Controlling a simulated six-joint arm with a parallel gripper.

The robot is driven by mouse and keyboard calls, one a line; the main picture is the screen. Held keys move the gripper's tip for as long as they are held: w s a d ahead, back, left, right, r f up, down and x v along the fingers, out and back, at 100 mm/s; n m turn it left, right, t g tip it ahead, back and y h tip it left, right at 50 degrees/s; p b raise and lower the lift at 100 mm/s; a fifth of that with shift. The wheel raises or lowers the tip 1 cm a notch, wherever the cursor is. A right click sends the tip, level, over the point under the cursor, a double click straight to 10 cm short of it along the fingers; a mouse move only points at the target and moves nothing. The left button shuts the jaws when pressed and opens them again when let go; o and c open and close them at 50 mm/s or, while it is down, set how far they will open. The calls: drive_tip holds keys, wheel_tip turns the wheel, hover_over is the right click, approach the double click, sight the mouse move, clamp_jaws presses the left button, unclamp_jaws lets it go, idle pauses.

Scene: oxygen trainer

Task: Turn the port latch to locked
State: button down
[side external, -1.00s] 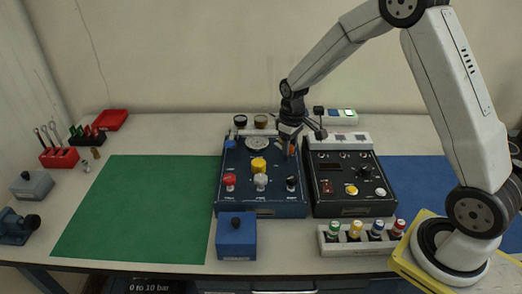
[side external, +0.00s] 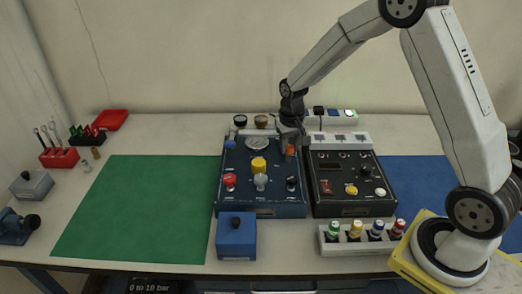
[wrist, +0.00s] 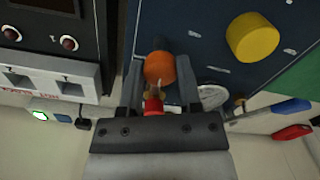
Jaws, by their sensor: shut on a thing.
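The blue panel (side external: 240,195) stands in the middle of the bench. An orange round part, which I take to be the port latch (side external: 290,151), sits near its upper right corner. My gripper (side external: 291,143) points down at that corner, with its fingers around the latch. In the wrist view, the orange latch (wrist: 160,68) lies between the two fingers of my gripper (wrist: 159,75), which are shut on it. A small red and brass piece (wrist: 153,102) shows between the fingers nearer the palm. The latch's locked or unlocked marking cannot be read.
A yellow knob (side external: 259,165), a red knob (side external: 230,180) and a round gauge (side external: 257,143) are on the same panel. A black control unit (side external: 352,185) stands close on the right. A vial rack (side external: 360,245) is in front. The green mat (side external: 140,210) is clear.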

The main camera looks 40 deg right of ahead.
sight(290, 147)
drive_tip(key=shift+r, duration=0.1)
drive_tip(key=shift+c, duration=1.4)
unclamp_jaws()
drive_tip(key=shift+r, duration=3.85)
drive_tip(key=shift+s+a, duration=0.1)
drive_tip(key=s+a+f+n+t, duration=0.1)
drive_tip(key=s+a+n, duration=0.1)
drive_tip(key=s, duration=0.6)
drive_tip(key=s+a+f+n+t, duration=0.1)
drive_tip(key=s+a+f+n, duration=0.1)
drive_tip(key=s+a, duration=0.3)
drive_tip(key=s, duration=0.3)
drive_tip(key=shift+s+a+n+t, duration=0.15)
drive_tip(key=shift+a+n+t, duration=0.1)
drive_tip(key=shift+n+t, duration=0.05)
